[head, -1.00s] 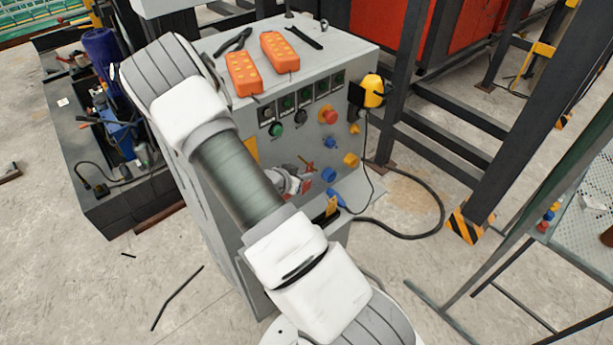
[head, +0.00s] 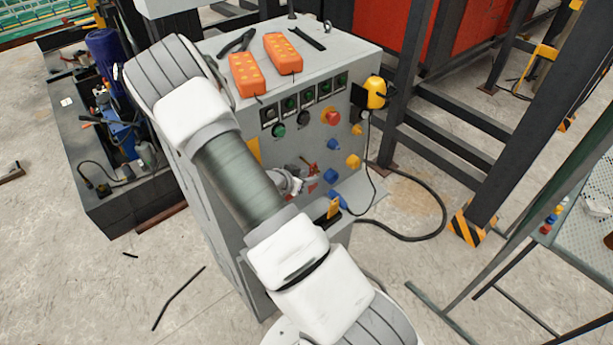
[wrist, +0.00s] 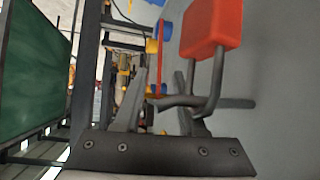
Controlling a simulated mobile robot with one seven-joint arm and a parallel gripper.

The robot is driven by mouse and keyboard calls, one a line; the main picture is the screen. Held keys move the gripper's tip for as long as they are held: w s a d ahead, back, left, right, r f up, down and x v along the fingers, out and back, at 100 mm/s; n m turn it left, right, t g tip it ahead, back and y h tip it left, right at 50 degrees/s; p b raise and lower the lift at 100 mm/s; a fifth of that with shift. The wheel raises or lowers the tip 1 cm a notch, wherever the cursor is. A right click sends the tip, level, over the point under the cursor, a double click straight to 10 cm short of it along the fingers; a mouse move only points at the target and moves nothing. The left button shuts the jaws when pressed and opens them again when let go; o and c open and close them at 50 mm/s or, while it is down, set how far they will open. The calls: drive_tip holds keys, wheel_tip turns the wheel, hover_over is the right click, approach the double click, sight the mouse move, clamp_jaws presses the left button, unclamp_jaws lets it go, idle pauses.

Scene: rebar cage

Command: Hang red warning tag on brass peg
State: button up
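My gripper (wrist: 160,75) is at the front panel of the grey cabinet; in the head view (head: 296,184) my arm partly covers it. In the wrist view its fingers are apart. A thin red strip (wrist: 163,60), perhaps the warning tag edge-on, shows in line with the gap between them; I cannot tell whether they touch it. In the head view a small red patch (head: 313,187) beside the fingertips may be the same tag. A red block on a bent grey rod (wrist: 212,28) stands right of the fingers, close to the panel. I cannot make out the brass peg.
The grey cabinet (head: 345,60) carries orange handsets (head: 283,52) on top, and blue and yellow knobs (head: 353,161) right of my gripper. A yellow-black device (head: 375,91) hangs at its right corner. A cable loops to the floor. A dark steel frame (head: 450,120) stands right.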

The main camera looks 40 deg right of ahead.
drive_tip(key=p+v, duration=0.1)
drive_tip(key=v, duration=1.6)
drive_tip(key=shift+r, duration=0.25)
drive_tip(key=shift+a, duration=0.2)
